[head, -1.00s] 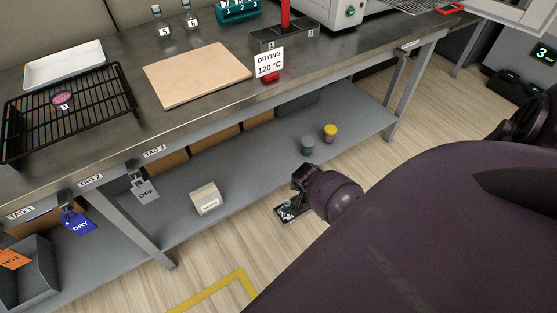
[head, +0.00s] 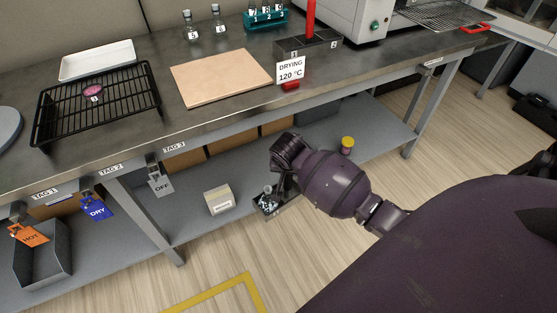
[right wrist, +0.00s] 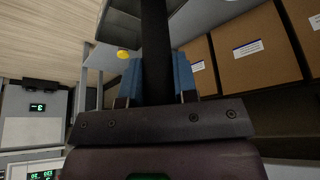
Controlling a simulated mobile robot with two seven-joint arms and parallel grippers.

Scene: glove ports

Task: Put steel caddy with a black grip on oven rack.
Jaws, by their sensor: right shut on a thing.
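My right gripper (right wrist: 158,78) is shut on the black grip (right wrist: 155,35) of the steel caddy, between its blue fingertips. In the head view the caddy (head: 266,203) hangs below my right wrist, in front of the bench's lower shelf. Small items show inside it, and my arm covers part of it. The oven rack (head: 440,12) is a wire rack at the top right, beside the white oven (head: 345,18), with a red part at its near corner. My left gripper is not in view.
On the bench stand a steel caddy with a red grip (head: 311,18), a "DRYING 120 °C" sign (head: 290,69), a bare board (head: 220,77) and a black wire rack (head: 75,115) bearing a pink item. The lower shelf (head: 165,230) holds a small box (head: 219,199) and a yellow-lidded jar (head: 347,143).

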